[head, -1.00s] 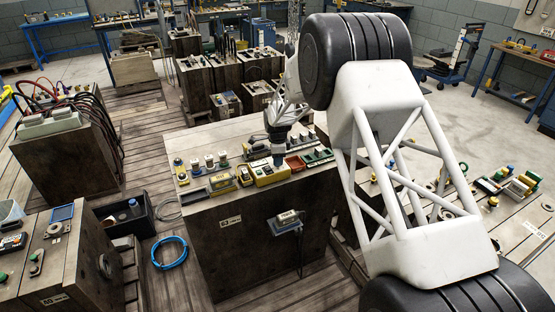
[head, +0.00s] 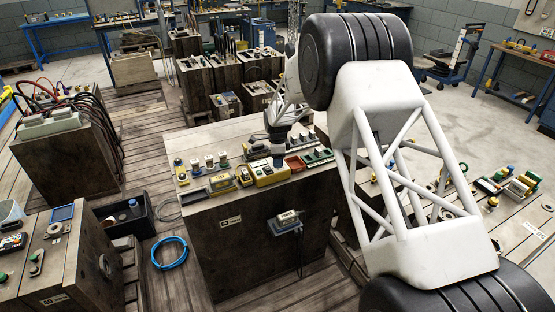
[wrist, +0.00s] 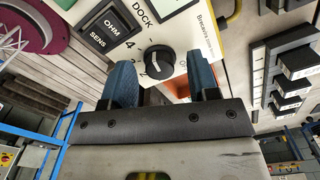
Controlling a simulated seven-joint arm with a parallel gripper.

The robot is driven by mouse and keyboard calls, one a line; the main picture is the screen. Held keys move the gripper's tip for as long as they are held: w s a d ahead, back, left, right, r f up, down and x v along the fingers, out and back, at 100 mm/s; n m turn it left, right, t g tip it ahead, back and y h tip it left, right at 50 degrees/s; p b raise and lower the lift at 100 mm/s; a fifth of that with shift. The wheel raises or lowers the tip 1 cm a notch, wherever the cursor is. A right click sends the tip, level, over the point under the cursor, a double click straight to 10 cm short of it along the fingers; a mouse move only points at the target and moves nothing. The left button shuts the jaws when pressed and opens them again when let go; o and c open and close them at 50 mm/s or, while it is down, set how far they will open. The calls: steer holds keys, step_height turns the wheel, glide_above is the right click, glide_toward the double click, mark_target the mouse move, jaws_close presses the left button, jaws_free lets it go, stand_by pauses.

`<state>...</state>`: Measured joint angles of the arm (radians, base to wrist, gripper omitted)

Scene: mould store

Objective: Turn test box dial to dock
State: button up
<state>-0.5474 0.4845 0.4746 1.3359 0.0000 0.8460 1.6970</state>
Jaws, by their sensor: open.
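The test box (head: 268,174) is a yellow-edged box on top of the dark wooden cabinet (head: 245,235) in the head view. In the wrist view, the test box (wrist: 190,30) shows a cream face with DOCK and "OHM SENS" lettering. Its round black dial (wrist: 160,61) has a light mark at its lower left, away from the DOCK lettering; the exact setting is hard to read. My gripper (wrist: 162,80) is open. Its two blue fingertips appear on the left and right of the dial, and contact cannot be told. In the head view my gripper (head: 277,158) is just above the test box.
Small switches and boxes crowd the cabinet top, including a red tray (head: 295,162) and a green block (head: 319,157) to the right. A grey meter (head: 286,222) hangs on the cabinet front. A blue cable coil (head: 169,252) lies on the floor.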

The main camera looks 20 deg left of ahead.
steer(key=shift+r, duration=3.9)
steer(key=shift+d, duration=0.1)
steer(key=shift+d+r, duration=0.15)
steer(key=shift+r, duration=0.1)
steer(key=s+d+r+n, duration=0.2)
steer(key=s+d+r, duration=0.5)
steer(key=d, duration=0.4)
steer(key=s+d+r+n+t, duration=0.1)
steer(key=s+d+r+n, duration=0.1)
steer(key=s+d+r, duration=0.55)
steer(key=s+d+r+n, duration=0.2)
steer(key=s+d+r, duration=0.2)
steer(key=d+r, duration=0.7)
steer(key=s+d+r+n+t, duration=0.1)
steer(key=s+d+n, duration=0.3)
steer(key=s+d, duration=1.1)
steer(key=s+d+f+n, duration=0.1)
steer(key=s+d, duration=0.1)
steer(key=s, duration=0.7)
steer(key=s+d+f+n, duration=0.2)
steer(key=s+d, duration=0.1)
steer(key=s, duration=0.7)
steer(key=shift+d+t, duration=0.25)
steer(key=shift+t, duration=0.05)
